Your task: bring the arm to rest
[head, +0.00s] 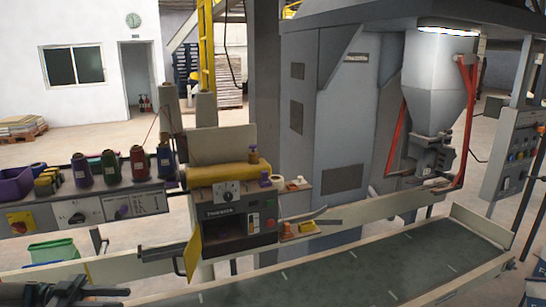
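My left gripper (98,291) shows at the bottom left corner, dark and partly cut off by the picture's edge. It is beside the near left end of the conveyor belt (350,268). I cannot tell whether its fingers are open or shut, and I see nothing clearly held in it. My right gripper and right arm are not in view.
A sewing machine head (225,212) with a yellow roll stands behind the belt. Thread spools (109,165) line a shelf at left. A grey filler hopper (436,85) with red bars is at right. A control box (512,155) hangs at far right. The belt is empty.

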